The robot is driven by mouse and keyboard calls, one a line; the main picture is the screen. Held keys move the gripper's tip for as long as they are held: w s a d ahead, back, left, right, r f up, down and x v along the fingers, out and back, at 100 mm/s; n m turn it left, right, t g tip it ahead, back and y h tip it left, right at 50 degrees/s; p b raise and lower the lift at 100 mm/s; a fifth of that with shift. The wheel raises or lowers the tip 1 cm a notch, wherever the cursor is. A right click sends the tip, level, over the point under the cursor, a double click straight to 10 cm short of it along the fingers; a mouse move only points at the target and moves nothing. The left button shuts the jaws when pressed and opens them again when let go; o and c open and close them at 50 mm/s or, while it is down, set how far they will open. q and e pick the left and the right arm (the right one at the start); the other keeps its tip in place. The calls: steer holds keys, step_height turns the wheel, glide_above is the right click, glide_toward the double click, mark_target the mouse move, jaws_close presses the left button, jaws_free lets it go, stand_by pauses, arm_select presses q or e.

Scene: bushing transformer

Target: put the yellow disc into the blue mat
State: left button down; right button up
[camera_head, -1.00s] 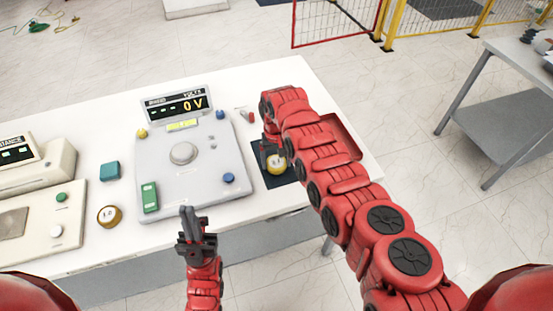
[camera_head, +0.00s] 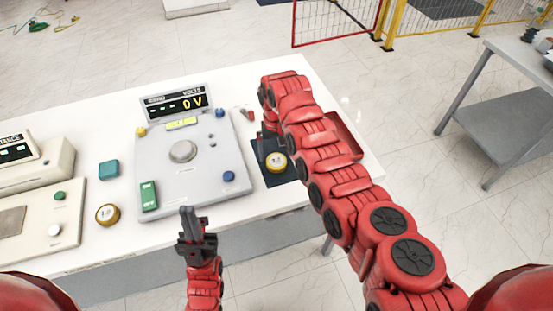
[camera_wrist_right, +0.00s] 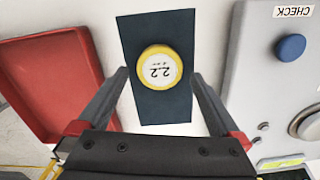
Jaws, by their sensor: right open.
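The yellow disc (camera_head: 276,161), with a white top marked 2.2, lies on the dark blue mat (camera_head: 286,178). In the head view my right arm hides most of that gripper. My left gripper (camera_head: 190,212) is in front of the table's near edge, empty, its fingers close together.
A grey volts meter (camera_head: 190,165) stands left of the mat. A red tray (camera_wrist_right: 55,85) lies on the mat's other side, partly behind my right arm in the head view. Another round weight (camera_head: 107,215) and a teal block (camera_head: 109,170) are on the table further left.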

mark_target(276, 160)
step_height(276, 160, up, 8)
steer(key=b, duration=0.1)
steer(key=shift+w+r+b, duration=0.15)
steer(key=shift+r+b, duration=0.05)
steer(key=shift+b, duration=0.1)
stand_by(0.3)
